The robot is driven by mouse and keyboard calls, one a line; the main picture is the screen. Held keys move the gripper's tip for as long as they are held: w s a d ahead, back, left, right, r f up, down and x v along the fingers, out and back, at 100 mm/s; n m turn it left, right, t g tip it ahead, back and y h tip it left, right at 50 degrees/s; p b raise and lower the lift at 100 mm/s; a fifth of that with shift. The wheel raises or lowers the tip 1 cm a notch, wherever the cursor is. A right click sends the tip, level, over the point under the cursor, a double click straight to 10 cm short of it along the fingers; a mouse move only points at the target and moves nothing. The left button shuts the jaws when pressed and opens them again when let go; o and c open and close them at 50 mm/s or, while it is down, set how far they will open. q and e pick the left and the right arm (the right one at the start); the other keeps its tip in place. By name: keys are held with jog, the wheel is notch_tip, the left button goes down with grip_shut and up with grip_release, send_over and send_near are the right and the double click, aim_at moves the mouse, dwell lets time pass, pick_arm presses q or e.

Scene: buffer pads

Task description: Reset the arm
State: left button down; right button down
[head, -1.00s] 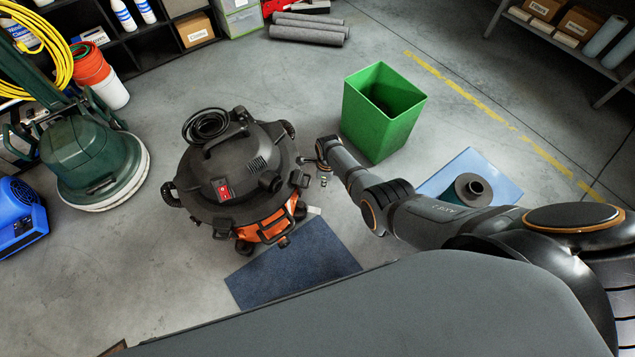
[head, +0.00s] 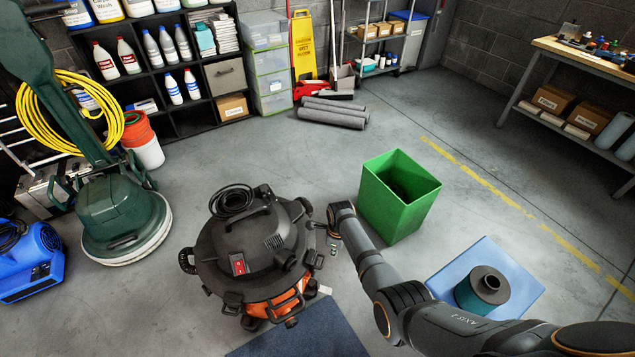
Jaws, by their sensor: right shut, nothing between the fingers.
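My right arm reaches in from the lower right. Its gripper (head: 333,246) is small in the view, beside the right side of the black and orange vacuum (head: 255,250). The gripper is shut and empty; its fingertips are small and partly hidden by the wrist. I cannot tell whether it touches the vacuum. A dark green roll-shaped pad (head: 480,290) with a dark hollow core stands on a light blue mat (head: 520,275) to the right of my arm. My left gripper is not in view.
A green bin (head: 405,210) stands open behind my right arm. A dark blue mat (head: 310,330) lies in front of the vacuum. A green floor machine (head: 120,215) and a blue blower (head: 30,265) stand at left. Shelves (head: 160,65) line the back. Open floor lies beyond the bin.

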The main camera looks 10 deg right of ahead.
jog(key=s+d+f+n+p, duration=0.25)
jog(key=s+f+n, duration=0.4)
jog(key=s, duration=0.35)
jog(key=s+d+f+n+p, duration=0.2)
jog(key=s+d+f+n, duration=0.35)
jog(key=s, duration=0.55)
jog(key=s+d+f+n+p, duration=0.1)
jog(key=s+f+n, duration=0.1)
jog(key=s+n, duration=0.4)
jog(key=s+d+f+n+t+h+p, duration=0.1)
jog(key=s+n, duration=0.5)
jog(key=s, duration=1)
jog(key=shift+d+f+p, duration=0.55)
jog(key=shift+d+f, duration=0.1)
jog(key=shift+d, duration=0.15)
